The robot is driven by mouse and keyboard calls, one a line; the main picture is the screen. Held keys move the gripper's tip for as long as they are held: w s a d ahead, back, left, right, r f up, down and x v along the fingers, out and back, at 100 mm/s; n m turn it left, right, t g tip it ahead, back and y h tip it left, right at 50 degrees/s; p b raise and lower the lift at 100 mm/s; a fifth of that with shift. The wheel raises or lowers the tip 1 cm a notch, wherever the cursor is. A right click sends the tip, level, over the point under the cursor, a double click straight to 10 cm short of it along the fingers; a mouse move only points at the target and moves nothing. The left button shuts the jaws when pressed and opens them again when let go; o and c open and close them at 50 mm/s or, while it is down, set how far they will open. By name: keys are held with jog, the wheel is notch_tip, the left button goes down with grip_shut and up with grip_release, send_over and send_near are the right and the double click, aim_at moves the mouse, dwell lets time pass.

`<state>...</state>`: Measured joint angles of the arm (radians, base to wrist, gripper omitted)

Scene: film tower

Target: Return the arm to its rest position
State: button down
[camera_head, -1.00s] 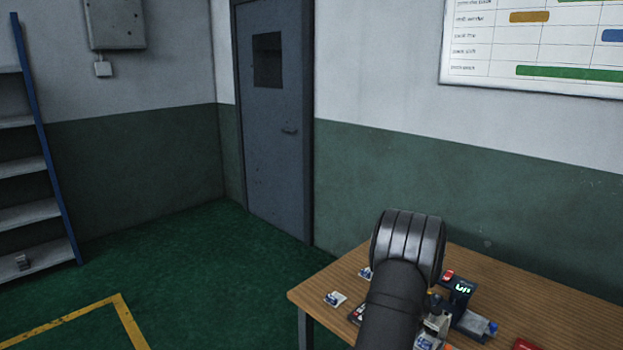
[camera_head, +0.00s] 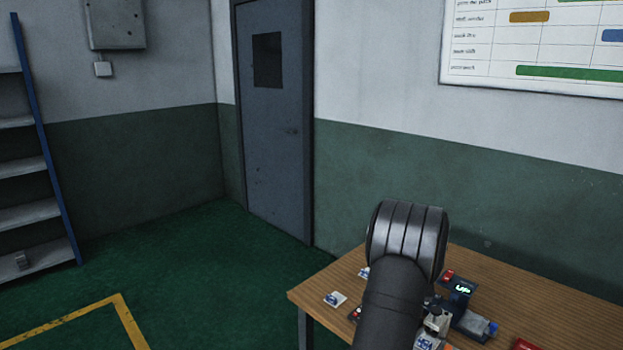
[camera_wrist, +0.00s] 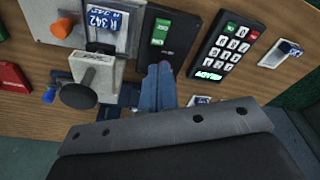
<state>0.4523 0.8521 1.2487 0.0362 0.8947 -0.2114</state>
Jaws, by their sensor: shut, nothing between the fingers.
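My arm (camera_head: 405,245) rises in front of the table in the head view and hides the gripper there. In the wrist view my gripper (camera_wrist: 158,88) is shut and empty, its blue-grey fingers together. The fingertips appear over the table gear, just below a black device with a green button (camera_wrist: 172,38) in the picture. I cannot tell their height above it.
The wooden table (camera_head: 570,310) holds a keypad with a lit display (camera_wrist: 225,50), a grey stand with a dark round knob (camera_wrist: 80,94), a blue-and-white tag (camera_wrist: 107,18) and a red item (camera_wrist: 12,78). A small blue-and-white piece (camera_head: 335,299) lies near the left edge.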

jog(key=shift+r, duration=0.65)
jog(key=shift+f, duration=3.55)
jog(key=shift+r, duration=0.1)
notch_tip(320, 180, up, 14)
jog(key=s+a+n, duration=0.2)
jog(key=n, duration=0.6)
jog(key=shift+h, duration=0.3)
